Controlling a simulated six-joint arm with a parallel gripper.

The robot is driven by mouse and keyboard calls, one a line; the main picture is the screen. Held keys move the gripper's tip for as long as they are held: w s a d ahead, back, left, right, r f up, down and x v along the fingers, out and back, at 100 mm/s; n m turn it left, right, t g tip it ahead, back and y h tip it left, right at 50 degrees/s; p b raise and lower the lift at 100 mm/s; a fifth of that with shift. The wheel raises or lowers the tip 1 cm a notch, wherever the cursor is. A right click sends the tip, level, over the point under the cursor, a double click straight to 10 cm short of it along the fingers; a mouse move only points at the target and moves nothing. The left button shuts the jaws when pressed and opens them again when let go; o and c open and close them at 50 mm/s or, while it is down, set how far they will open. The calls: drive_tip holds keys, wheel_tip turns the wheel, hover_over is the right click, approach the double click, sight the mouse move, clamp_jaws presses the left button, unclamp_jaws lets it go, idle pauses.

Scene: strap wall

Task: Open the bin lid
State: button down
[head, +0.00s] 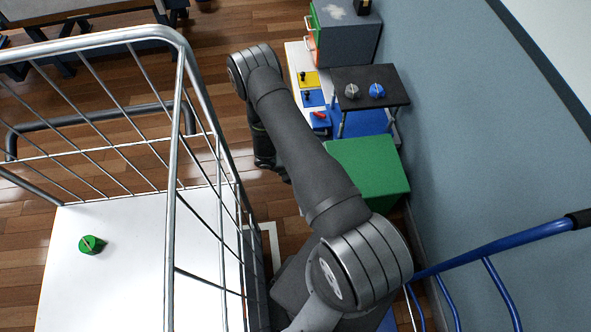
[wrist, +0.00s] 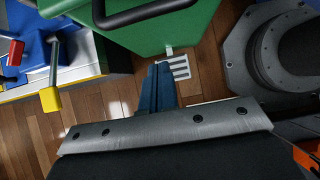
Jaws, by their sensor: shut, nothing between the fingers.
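The green bin (head: 366,165) stands against the wall side in the head view, with a flat green top that looks closed. In the wrist view the bin (wrist: 190,28) fills the top middle, with a black bar handle (wrist: 142,16) across it. My gripper (wrist: 158,68) shows dark blue fingers together and empty, just below the bin's edge in the picture. A small pale slotted piece (wrist: 180,67) lies beside the fingertips. I cannot tell whether the fingers touch the bin.
A white board with yellow and blue switches (head: 308,79) and a dark shelf with two knobs (head: 370,88) are beyond the bin. A blue rail (head: 500,243) is at right.

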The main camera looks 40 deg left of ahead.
drive_tip(key=w+d, duration=0.1)
drive_tip(key=w+d+r, duration=0.1)
drive_tip(key=w+d, duration=0.1)
idle(0.4)
drive_tip(key=w+d+r+g+y, duration=0.1)
drive_tip(key=w+d+r, duration=0.2)
drive_tip(key=r, duration=0.5)
drive_tip(key=w+d+r+g+y, duration=0.1)
drive_tip(key=w+d+r, duration=0.2)
drive_tip(key=r, duration=0.6)
drive_tip(key=w+d+r+g+y, duration=0.1)
drive_tip(key=w+d+r, duration=0.2)
drive_tip(key=r, duration=0.5)
drive_tip(key=w+d+r, duration=0.4)
drive_tip(key=w+d, duration=0.5)
drive_tip(key=d, duration=0.1)
drive_tip(key=w+d+r+g+y, duration=0.1)
drive_tip(key=w+d+r, duration=0.3)
drive_tip(key=w+d, duration=0.5)
drive_tip(key=shift+w+d+r, duration=0.35)
drive_tip(key=shift+w+r, duration=0.05)
drive_tip(key=shift+w, duration=0.35)
